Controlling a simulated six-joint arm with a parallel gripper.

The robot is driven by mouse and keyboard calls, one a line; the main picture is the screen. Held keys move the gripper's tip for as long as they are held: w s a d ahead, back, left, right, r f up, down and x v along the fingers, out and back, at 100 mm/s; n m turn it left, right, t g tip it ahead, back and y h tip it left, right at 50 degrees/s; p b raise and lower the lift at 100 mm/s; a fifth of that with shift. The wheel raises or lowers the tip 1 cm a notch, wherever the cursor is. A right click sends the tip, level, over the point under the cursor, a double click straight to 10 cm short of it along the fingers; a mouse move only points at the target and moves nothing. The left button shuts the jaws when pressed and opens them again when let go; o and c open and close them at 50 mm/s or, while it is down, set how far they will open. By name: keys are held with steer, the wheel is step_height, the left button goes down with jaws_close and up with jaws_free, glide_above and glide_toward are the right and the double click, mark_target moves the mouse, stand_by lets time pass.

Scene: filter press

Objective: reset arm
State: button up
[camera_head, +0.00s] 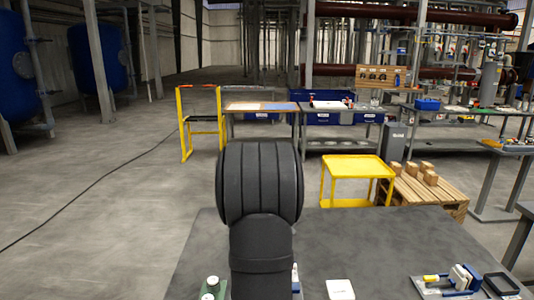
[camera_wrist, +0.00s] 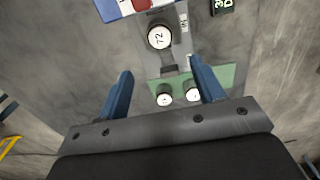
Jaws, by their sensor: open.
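My gripper (camera_wrist: 162,85) is open in the wrist view, its two blue fingers wide apart with nothing held between them. It hangs over the grey table, above a green plate (camera_wrist: 222,76) with two white-topped round pieces (camera_wrist: 165,99). I cannot tell the exact height. In the head view, my black arm link stands in the middle and hides part of the table (camera_head: 385,235); my fingers do not show there.
A round dial marked 72 (camera_wrist: 159,37) and a dark display (camera_wrist: 221,5) lie beyond the fingers. The table also holds a white square piece (camera_head: 340,289) and a blue-and-white device (camera_head: 463,278). A yellow cart (camera_head: 357,168) and wooden pallet (camera_head: 425,192) stand behind.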

steer(key=d+r, duration=0.7)
steer(key=r, duration=0.1)
steer(key=shift+s+d, duration=0.25)
steer(key=shift+d, duration=0.15)
steer(key=shift+o, duration=1.1)
steer(key=o, duration=0.6)
steer(key=a+r, duration=0.8)
steer(key=r, duration=0.1)
steer(key=shift+a+r, duration=0.3)
step_height(320, 180, down, 10)
steer(key=shift+r, duration=0.15)
steer(key=shift+r, duration=0.1)
